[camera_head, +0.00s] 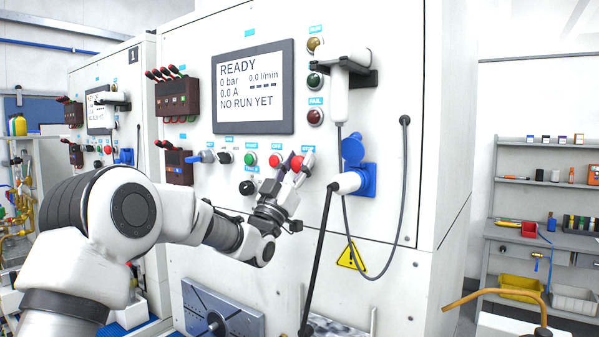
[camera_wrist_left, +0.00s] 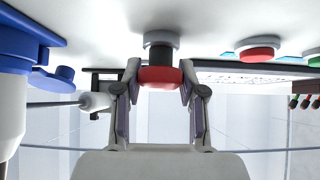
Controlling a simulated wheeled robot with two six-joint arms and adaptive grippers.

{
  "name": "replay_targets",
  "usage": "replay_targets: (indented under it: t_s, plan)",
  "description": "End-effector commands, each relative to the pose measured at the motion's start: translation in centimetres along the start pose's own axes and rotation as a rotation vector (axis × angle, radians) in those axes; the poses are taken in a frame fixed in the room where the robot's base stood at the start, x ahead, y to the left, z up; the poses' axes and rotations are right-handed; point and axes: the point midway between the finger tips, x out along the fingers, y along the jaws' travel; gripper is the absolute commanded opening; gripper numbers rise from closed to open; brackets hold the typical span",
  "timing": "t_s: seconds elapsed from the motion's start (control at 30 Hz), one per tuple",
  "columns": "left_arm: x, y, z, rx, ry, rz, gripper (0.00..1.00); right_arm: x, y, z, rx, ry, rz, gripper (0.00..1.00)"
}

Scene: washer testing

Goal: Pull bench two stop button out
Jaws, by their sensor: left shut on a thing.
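The red stop button (camera_head: 297,163) is a round mushroom head at the right end of a row of controls on the near white bench's front panel. My left gripper (camera_head: 302,168) is at it. In the left wrist view the red head (camera_wrist_left: 160,76) sits between the two fingers (camera_wrist_left: 160,84), in front of a dark collar (camera_wrist_left: 160,55) on the panel. The fingers are shut on the head's sides. A gap between head and panel is hard to judge. My right gripper is not in view.
Another red button (camera_head: 275,160) and a green button (camera_head: 250,159) sit close to the left. A blue socket with a white plug (camera_head: 350,181) and cables is close to the right. The display (camera_head: 253,88) above reads READY, NO RUN YET. Another bench marked 1 (camera_head: 133,55) stands behind.

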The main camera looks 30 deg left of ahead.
Motion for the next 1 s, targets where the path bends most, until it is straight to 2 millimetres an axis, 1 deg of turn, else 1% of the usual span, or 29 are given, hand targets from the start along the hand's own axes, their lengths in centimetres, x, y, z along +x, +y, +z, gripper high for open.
replay_targets:
  t_s: [0.17,0.2,0.23,0.27,0.53,0.67,0.77,1.0]
  plan:
    - [-0.1,0.1,0.3,-0.002,-0.007,0.002,0.0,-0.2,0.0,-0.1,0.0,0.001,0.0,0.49]
    - [-0.1,0.1,0.3,-0.003,-0.007,0.002,0.5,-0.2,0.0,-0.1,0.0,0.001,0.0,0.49]
    - [-0.1,0.1,0.3,-0.003,-0.007,0.002,0.61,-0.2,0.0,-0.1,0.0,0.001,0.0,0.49]
    - [-0.1,0.1,0.3,-0.003,-0.007,0.002,0.65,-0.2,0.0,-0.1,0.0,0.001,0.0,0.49]
    - [-0.1,0.1,0.1,-0.002,-0.004,0.001,0.65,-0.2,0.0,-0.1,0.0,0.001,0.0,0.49]
    - [-0.9,0.0,0.1,-0.003,-0.004,0.001,0.65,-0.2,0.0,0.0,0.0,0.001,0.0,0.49]
    - [-2.7,0.0,0.1,-0.005,-0.006,-0.002,0.65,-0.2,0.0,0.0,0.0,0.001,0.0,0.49]
    - [-9.0,-0.1,0.2,-0.006,-0.007,-0.002,0.65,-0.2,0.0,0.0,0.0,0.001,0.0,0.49]
